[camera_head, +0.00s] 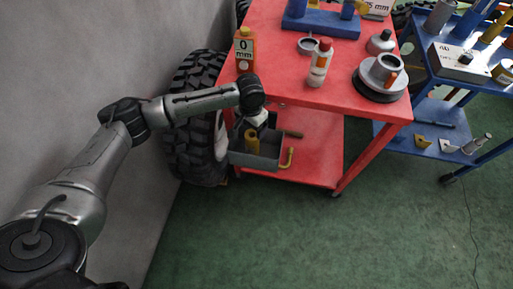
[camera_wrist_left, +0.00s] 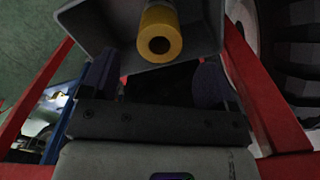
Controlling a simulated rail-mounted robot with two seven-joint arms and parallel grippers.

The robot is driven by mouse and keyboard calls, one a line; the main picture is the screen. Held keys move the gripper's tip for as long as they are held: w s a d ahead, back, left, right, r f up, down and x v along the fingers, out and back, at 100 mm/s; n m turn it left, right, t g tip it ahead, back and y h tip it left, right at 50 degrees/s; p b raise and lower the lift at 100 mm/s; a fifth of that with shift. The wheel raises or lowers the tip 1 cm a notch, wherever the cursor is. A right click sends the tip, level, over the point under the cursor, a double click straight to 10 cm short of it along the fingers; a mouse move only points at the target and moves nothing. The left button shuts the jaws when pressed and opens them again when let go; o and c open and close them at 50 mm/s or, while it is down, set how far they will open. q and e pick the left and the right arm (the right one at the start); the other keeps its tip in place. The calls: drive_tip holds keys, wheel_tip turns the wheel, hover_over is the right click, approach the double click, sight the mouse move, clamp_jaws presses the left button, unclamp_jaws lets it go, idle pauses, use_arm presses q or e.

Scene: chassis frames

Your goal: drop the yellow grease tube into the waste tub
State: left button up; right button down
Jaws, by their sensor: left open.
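A yellow tube (camera_head: 252,140) stands in a grey tub (camera_head: 240,160) at the front left of the red trolley, low down near the lower shelf. The wrist view shows its round yellow end with a dark hole (camera_wrist_left: 160,38) inside the grey tub (camera_wrist_left: 100,28). My left gripper (camera_head: 258,122) is over the tub, partly hidden by its own wrist in the head view. In the wrist view its two dark fingers (camera_wrist_left: 155,82) are apart with nothing between them, and the tube lies beyond them. My right gripper is not in view.
A large tyre (camera_head: 190,130) stands left. A blue trolley (camera_head: 430,107) stands right. The green floor (camera_head: 300,240) in front is clear.

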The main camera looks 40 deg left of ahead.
use_arm(q)
wheel_tip(320, 180, up, 14)
drive_tip(key=p, duration=0.6)
drive_tip(key=shift+f, duration=0.15)
idle(0.3)
